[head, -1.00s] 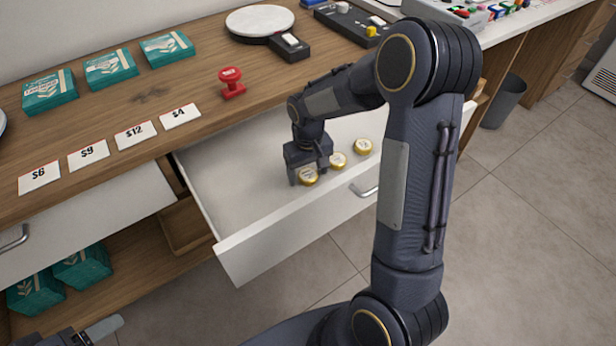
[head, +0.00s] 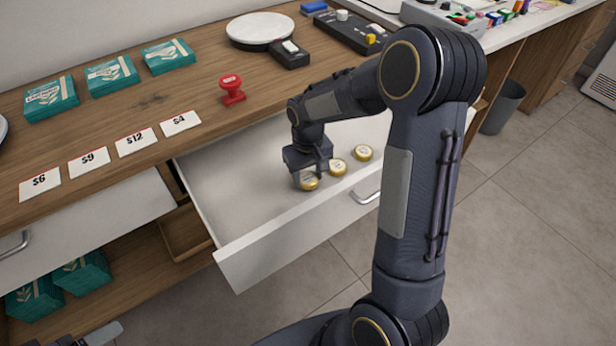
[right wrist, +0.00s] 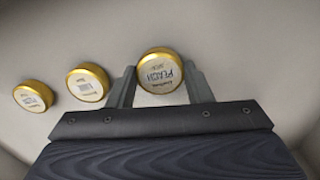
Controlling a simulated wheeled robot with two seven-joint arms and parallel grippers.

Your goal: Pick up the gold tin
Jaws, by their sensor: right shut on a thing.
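Three round gold tins with pale labelled lids are in the open white drawer. My right gripper (head: 311,178) reaches down into the drawer and is shut on the nearest gold tin (head: 309,182). In the right wrist view this tin (right wrist: 160,70) sits between the two fingers (right wrist: 160,88), its lid facing the camera. The middle tin (head: 337,167) and the far tin (head: 363,153) lie apart from the gripper, in a row. Part of what looks like my left gripper (head: 97,335) shows at the bottom left edge; its jaws cannot be made out.
The drawer (head: 225,185) has a raised front panel with a handle. The wooden counter above holds a red stamp (head: 232,90), price cards (head: 136,141), teal boxes (head: 112,75) and a round white scale (head: 262,28). The drawer's left side is bare.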

